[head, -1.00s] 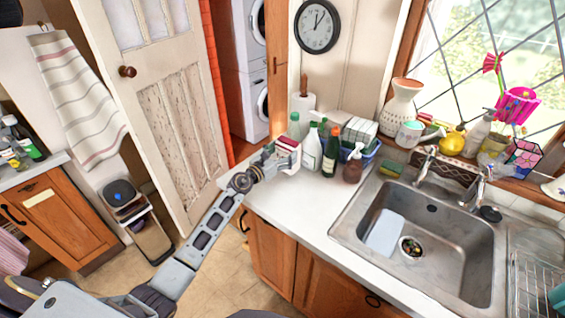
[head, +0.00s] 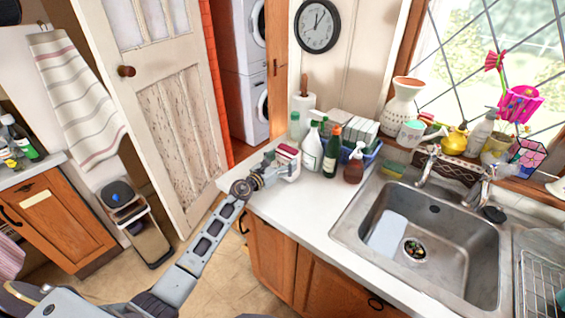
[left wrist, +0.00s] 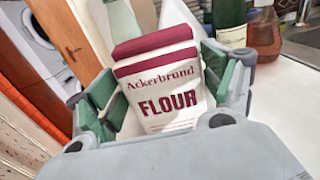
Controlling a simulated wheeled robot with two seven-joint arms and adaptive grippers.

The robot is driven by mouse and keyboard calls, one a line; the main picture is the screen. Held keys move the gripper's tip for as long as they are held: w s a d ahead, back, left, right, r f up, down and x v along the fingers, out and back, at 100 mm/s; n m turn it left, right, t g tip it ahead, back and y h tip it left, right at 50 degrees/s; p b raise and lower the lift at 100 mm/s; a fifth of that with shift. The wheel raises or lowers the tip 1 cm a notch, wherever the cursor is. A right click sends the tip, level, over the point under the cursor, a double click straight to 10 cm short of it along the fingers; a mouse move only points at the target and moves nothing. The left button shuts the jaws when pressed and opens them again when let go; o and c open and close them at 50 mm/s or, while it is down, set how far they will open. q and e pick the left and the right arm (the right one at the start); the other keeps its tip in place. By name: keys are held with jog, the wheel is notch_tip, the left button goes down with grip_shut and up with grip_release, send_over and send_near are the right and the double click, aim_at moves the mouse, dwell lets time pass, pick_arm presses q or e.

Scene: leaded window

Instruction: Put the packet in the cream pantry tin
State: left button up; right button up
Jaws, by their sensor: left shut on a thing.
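The packet (head: 287,157) is a white flour bag with a dark red top band and "Ackerbrand FLOUR" lettering. It is at the left end of the counter in the head view, and it stands large and slightly tilted between my fingers in the left wrist view (left wrist: 168,85). My left gripper (head: 280,170) is shut on the packet, with a green-padded finger on each side. I cannot tell whether the packet's base touches the counter. I cannot make out a cream pantry tin in either view. My right gripper is not in view.
A white spray bottle (head: 312,150), a dark green bottle (head: 331,152) and a brown pump bottle (head: 354,165) stand close right of the packet. A paper roll (head: 302,105) is behind. The sink (head: 432,235) lies right. The counter front (head: 300,215) is clear.

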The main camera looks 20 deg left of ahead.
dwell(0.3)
pick_arm(q)
jog(key=o, duration=1.3)
jog(key=shift+s+r, duration=0.1)
jog(key=shift+b+v, duration=0.35)
jog(key=shift+v, duration=5.6)
